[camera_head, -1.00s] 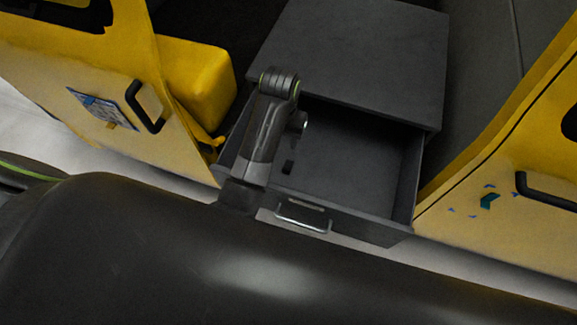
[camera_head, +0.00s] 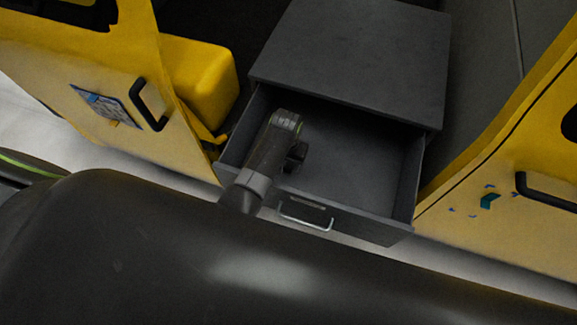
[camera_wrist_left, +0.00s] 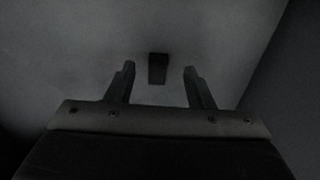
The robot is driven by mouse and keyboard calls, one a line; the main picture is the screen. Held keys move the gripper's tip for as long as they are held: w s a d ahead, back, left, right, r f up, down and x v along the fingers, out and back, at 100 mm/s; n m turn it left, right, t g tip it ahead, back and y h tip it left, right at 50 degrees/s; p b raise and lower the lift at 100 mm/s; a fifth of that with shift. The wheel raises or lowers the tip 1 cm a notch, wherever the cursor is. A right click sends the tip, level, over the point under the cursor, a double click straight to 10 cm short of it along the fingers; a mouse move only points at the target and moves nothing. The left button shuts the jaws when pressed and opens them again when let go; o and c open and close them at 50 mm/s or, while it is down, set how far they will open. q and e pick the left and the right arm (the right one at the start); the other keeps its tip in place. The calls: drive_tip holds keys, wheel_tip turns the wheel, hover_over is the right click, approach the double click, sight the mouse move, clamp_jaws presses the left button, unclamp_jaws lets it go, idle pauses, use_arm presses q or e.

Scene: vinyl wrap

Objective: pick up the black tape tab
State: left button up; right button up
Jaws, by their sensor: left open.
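The black tape tab (camera_wrist_left: 158,68) is a small dark upright rectangle on the grey drawer floor in the left wrist view. My left gripper (camera_wrist_left: 159,68) is open, and the tab shows between its two fingertips, with a gap on each side. I cannot tell how high the fingers are above the floor. In the head view my left gripper (camera_head: 296,157) is a dark shape low inside the open drawer (camera_head: 355,165), and the tab is hidden there by my gripper or arm. My right gripper is not in view.
The drawer's front panel (camera_head: 350,225) has a metal handle (camera_head: 306,217), and the grey cabinet top (camera_head: 355,55) overhangs its back. The drawer's right part is empty. Yellow panels with black handles stand left (camera_head: 115,70) and right (camera_head: 530,160).

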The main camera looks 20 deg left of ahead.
sight(290, 164)
use_arm(q)
drive_tip(key=shift+d+f, duration=0.1)
drive_tip(key=shift+f, duration=1.3)
clamp_jaws()
